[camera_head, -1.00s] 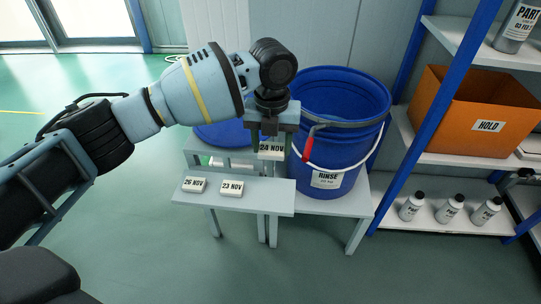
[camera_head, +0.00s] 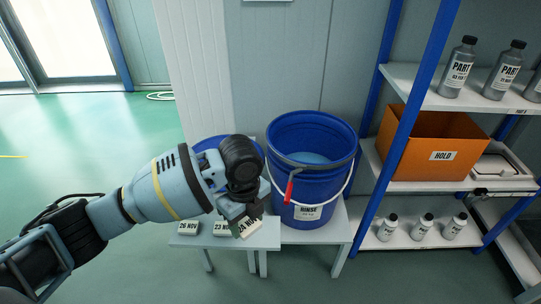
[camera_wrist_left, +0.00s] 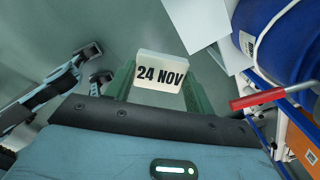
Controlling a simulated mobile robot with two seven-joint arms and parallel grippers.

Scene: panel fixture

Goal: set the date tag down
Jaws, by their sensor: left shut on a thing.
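My left gripper (camera_head: 244,229) is shut on the white date tag marked 24 NOV (camera_head: 250,228). In the left wrist view the tag (camera_wrist_left: 161,72) sits between the two green fingers (camera_wrist_left: 160,85), its print facing the camera. In the head view the tag is tilted and partly hidden by the gripper, over the right part of the low grey bench (camera_head: 240,242). I cannot tell whether it touches the bench. Tags marked 26 NOV (camera_head: 188,228) and 23 NOV (camera_head: 221,229) lie on the bench to its left, the 23 NOV tag very close. My right gripper is not in view.
A blue bucket (camera_head: 310,180) labelled RINSE, with a red-gripped handle (camera_head: 289,190), stands on a grey stand just right of the gripper. A blue-framed shelf (camera_head: 405,150) with an orange HOLD bin (camera_head: 405,145) and several bottles is farther right. Open floor lies at left.

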